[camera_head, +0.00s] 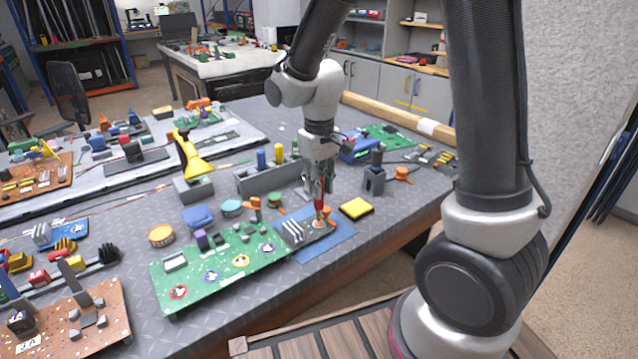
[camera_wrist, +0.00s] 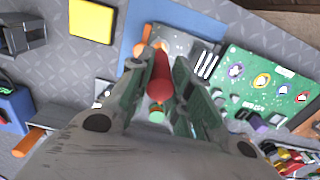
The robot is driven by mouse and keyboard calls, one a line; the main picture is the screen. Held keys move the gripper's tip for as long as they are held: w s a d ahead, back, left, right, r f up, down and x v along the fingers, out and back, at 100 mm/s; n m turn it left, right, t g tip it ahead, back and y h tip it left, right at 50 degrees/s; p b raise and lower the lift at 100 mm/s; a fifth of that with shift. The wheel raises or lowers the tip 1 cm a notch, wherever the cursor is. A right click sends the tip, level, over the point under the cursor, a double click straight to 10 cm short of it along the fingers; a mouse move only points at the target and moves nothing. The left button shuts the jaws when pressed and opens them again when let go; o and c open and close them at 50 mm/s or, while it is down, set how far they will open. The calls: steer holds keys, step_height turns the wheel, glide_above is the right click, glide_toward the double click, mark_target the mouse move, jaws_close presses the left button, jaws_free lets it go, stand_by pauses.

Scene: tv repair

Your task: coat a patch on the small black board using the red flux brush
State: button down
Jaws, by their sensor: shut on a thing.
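The red flux brush (camera_head: 319,204) is held in my gripper (camera_head: 318,184), pointing down with its lower end over the small black board (camera_head: 313,237). In the wrist view the red brush (camera_wrist: 160,76) sits between the two fingers of my gripper (camera_wrist: 162,90), which are shut on it. The black board (camera_wrist: 178,42) lies on a blue mat (camera_wrist: 133,28) and carries a pale striped part and orange parts. I cannot tell whether the bristles touch the board, since the brush hides the spot in the wrist view.
A large green board (camera_head: 210,266) lies just left of the black board. A yellow sponge-like block (camera_head: 356,208) is to the right. A grey rack (camera_head: 270,178) with upright tools and a small dark holder (camera_head: 374,181) stand behind. The table's front edge is close.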

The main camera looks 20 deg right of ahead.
steer(key=shift+f, duration=0.6)
stand_by(0.4)
steer(key=shift+w+d, duration=0.1)
steer(key=shift+d, duration=0.25)
steer(key=shift+s+a, duration=0.25)
steer(key=shift+a, duration=0.4)
steer(key=shift+a, duration=0.15)
steer(key=shift+w+d, duration=0.25)
steer(key=shift+d, duration=0.45)
